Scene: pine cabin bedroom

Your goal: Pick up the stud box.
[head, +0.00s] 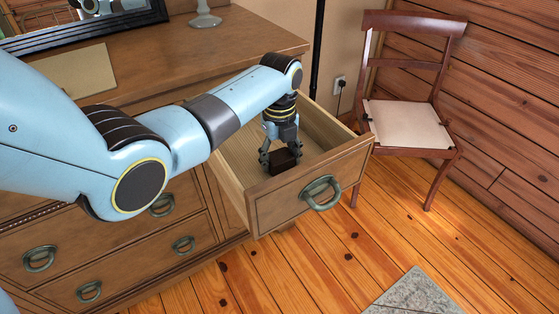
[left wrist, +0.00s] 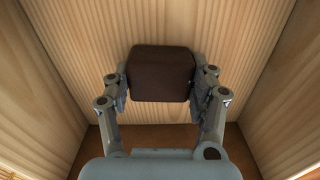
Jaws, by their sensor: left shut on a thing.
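The stud box is a small dark brown box (head: 284,160) with rounded edges, inside an open dresser drawer (head: 283,206). My left gripper (head: 281,156) reaches down into the drawer and is shut on the box. In the left wrist view the box (left wrist: 160,74) sits between the two fingers of the gripper (left wrist: 161,88), with a finger against each side. Whether the box touches the drawer floor is hard to tell. My right gripper is not in view.
The drawer's wooden walls (left wrist: 54,75) surround the gripper closely. The dresser top (head: 200,50) holds a mirror (head: 85,30) and a pale stand (head: 204,17). A chair (head: 408,122) stands to the right. The plank floor (head: 330,250) in front is mostly clear, with a rug corner (head: 415,294).

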